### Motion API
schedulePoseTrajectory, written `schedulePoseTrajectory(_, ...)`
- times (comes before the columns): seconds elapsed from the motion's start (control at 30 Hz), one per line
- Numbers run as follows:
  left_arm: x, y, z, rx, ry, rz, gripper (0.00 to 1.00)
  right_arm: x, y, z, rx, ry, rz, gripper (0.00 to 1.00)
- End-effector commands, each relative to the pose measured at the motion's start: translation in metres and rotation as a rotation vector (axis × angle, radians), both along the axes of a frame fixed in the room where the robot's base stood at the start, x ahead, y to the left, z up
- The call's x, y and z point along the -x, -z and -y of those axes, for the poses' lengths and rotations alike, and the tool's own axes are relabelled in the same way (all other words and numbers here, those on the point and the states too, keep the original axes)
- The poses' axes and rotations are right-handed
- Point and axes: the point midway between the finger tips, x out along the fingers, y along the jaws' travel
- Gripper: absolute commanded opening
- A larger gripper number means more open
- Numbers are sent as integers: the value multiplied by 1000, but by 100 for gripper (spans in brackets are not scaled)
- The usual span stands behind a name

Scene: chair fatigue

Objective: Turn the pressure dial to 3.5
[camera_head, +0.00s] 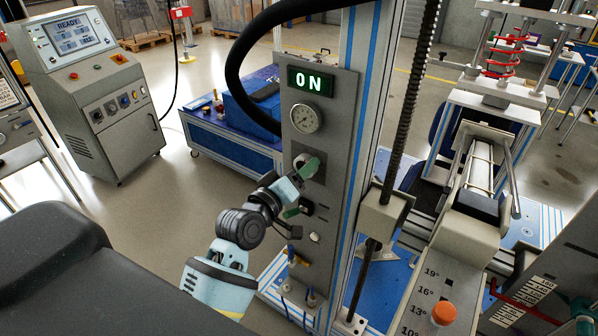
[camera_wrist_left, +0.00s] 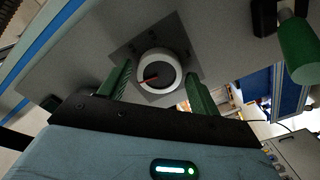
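The pressure dial (camera_wrist_left: 160,72) is a round knob with a pale rim, a dark face and an orange-red pointer, on a square plate. In the head view it sits on the grey panel (camera_head: 341,150) below a round gauge (camera_head: 306,118), partly hidden by my gripper. My left gripper (camera_head: 308,169) is at the dial. In the left wrist view its two green fingers (camera_wrist_left: 158,80) are open on either side of the dial, with small gaps showing; contact is not visible. The gauge's reading is too small to tell. My right gripper is not in view.
A lit "ON" display (camera_head: 310,82) is above the gauge. A green cylindrical handle (camera_wrist_left: 302,48) sticks out near the gripper in the wrist view. A black hose (camera_head: 234,75) loops left of the panel. A console (camera_head: 92,95) reading "READY" stands at far left.

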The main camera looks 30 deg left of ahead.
Motion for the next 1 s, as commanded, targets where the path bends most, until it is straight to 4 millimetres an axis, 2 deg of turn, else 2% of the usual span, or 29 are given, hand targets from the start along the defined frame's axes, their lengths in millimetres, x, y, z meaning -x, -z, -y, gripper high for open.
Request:
schedulePoseTrajectory(0.43,6,1,-1,-1,-1,-1,72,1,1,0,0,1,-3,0)
schedulePoseTrajectory(0.8,58,3,-8,-2,-1,-5,72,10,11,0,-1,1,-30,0)
schedulePoseTrajectory(1.0,75,1,-11,-1,-1,-2,72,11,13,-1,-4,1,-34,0)
